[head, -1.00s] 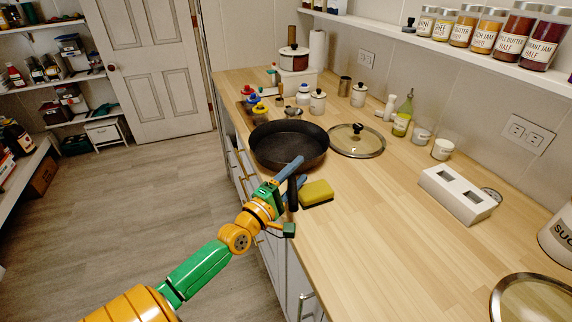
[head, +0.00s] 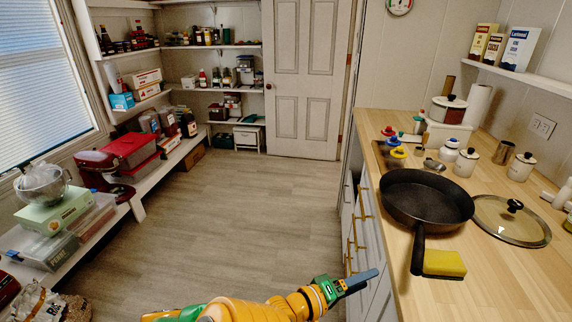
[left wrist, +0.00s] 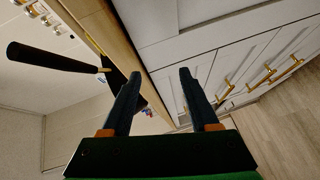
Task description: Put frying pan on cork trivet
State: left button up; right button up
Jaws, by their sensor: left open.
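The black frying pan (head: 430,198) sits on the wooden counter in the head view, its handle (head: 418,250) pointing toward me beside a yellow sponge. My left gripper (head: 360,281) is open and empty, left of the handle, apart from it and off the counter's front edge. In the left wrist view its two fingers (left wrist: 160,78) are spread with nothing between them. The pan handle (left wrist: 50,58) shows there at the left, outside the fingers. No cork trivet can be made out. My right gripper is not in view.
The sponge (head: 445,263) lies against the handle side. A glass lid (head: 510,222) lies right of the pan. Jars and small bottles (head: 467,160) stand behind it. Cabinet fronts (left wrist: 225,60) with brass handles are close to my left gripper. The floor (head: 250,215) is clear.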

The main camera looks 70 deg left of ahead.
pick_arm(q)
jog(key=s+d+f+m+g, duration=0.2)
jog(key=s+f+m+g, duration=0.25)
jog(key=f, duration=0.65)
jog(key=s+d+f+m+g, duration=0.25)
jog(key=s+f, duration=0.25)
jog(key=f, duration=0.6)
jog(key=s+d+f+m+g+h, duration=0.1)
jog(key=s+d+f+m+g, duration=0.3)
jog(key=s, duration=0.4)
jog(key=s+d+f+m+g+h, duration=0.1)
jog(key=s+d+f+m+g, duration=0.3)
jog(key=s+d+f+m, duration=0.3)
jog(key=shift+s+f+m, duration=0.7)
jog(key=shift+s+f, duration=0.1)
jog(key=shift+f, duration=0.1)
